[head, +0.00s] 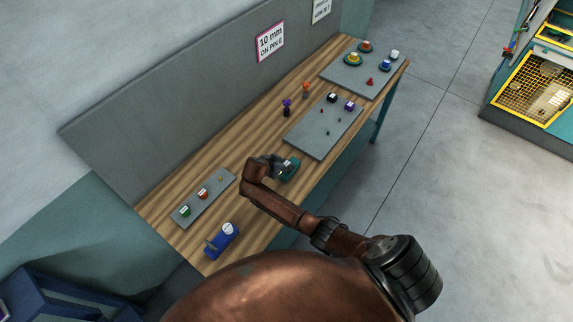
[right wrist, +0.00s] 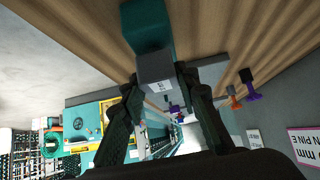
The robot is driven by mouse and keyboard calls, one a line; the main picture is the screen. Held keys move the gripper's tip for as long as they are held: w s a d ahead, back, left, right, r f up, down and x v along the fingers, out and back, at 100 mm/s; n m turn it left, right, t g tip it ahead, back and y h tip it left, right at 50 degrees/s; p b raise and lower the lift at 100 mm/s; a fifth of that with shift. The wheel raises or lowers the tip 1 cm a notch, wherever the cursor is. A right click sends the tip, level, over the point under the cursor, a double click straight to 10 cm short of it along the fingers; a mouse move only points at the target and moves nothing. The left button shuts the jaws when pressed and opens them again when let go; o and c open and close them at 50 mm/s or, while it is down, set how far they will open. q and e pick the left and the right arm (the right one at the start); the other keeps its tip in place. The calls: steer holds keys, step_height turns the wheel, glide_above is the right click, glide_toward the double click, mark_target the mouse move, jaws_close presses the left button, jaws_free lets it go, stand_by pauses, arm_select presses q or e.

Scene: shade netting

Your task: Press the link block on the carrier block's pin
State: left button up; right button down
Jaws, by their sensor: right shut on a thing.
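My right gripper (head: 270,167) is over the middle of the wooden bench. In the right wrist view, its fingers (right wrist: 158,82) are shut on a grey block (right wrist: 155,68) with a small white label. A teal block (right wrist: 146,28) lies directly beyond the grey one; I cannot tell whether the two are one piece. The teal block also shows in the head view (head: 290,168), beside the gripper. A blue block (head: 223,239) with a round white top and a grey bar at its left stands near the bench's front-left end. I see no clear label naming the link or carrier block. No pin shows clearly.
A grey plate (head: 205,198) with green and orange pieces lies at the left. Another grey plate (head: 320,133) with dark pieces lies to the right, and a third (head: 352,79) farther back. Purple (head: 287,107) and orange (head: 306,89) pieces stand near the back wall panel.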

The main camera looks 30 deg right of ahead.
steer(key=shift+f, duration=0.25)
steer(key=shift+f+b, duration=0.5)
steer(key=shift+s, duration=0.1)
steer(key=c, duration=1.4)
jaws_free()
steer(key=shift+r, duration=0.1)
steer(key=v, duration=1.2)
